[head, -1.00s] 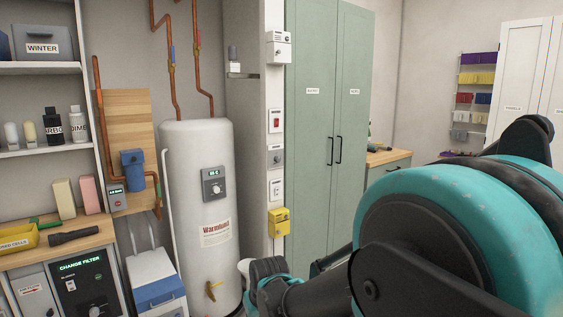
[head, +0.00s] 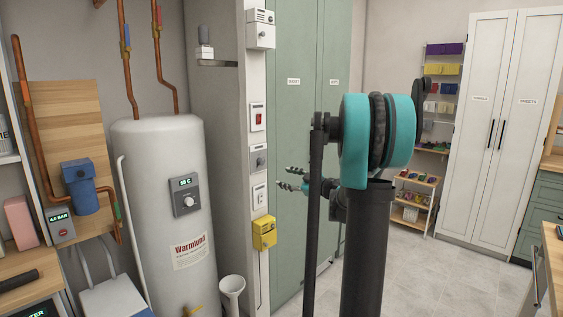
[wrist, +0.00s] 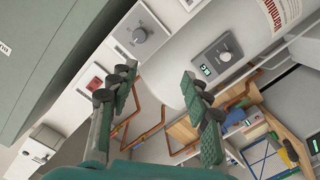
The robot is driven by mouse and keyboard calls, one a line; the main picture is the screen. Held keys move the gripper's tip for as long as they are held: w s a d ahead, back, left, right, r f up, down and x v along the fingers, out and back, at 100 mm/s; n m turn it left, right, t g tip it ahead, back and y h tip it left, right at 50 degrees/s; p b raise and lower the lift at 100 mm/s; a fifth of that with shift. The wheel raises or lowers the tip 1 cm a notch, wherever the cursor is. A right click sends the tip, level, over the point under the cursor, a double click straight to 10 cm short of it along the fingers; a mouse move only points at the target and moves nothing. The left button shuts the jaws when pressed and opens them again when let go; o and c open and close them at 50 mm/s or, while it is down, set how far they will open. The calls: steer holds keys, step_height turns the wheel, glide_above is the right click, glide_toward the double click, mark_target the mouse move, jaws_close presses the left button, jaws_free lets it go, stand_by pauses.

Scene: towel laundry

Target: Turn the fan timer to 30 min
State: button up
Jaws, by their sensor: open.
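A grey panel with a round knob (head: 258,160), apparently the fan timer, is mounted on the white post between the water heater and the green cabinet. Its markings are too small to read. In the wrist view the knob panel (wrist: 140,36) appears tilted, above and left of the space between my fingers. My gripper (head: 290,178) is open and empty, to the right of the post in the head view. In the wrist view my gripper's two fingers (wrist: 156,75) are spread wide, apart from the panel.
A red switch (head: 258,117) is above the knob panel, a white switch plate (head: 259,196) and yellow box (head: 264,233) below. The water heater (head: 160,220) with its own dial (head: 187,197) stands left. The green cabinet (head: 290,120) is right. Open floor (head: 440,265) lies at right.

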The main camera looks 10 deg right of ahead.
steer(key=w+d+r+t, duration=0.1)
steer(key=w+d, duration=0.1)
steer(key=d, duration=0.1)
glide_toward(263, 162)
steer(key=shift+h, duration=0.3)
steer(key=x, duration=0.8)
steer(key=shift+w+a+r, duration=0.15)
steer(key=shift+a, duration=0.15)
jaws_close()
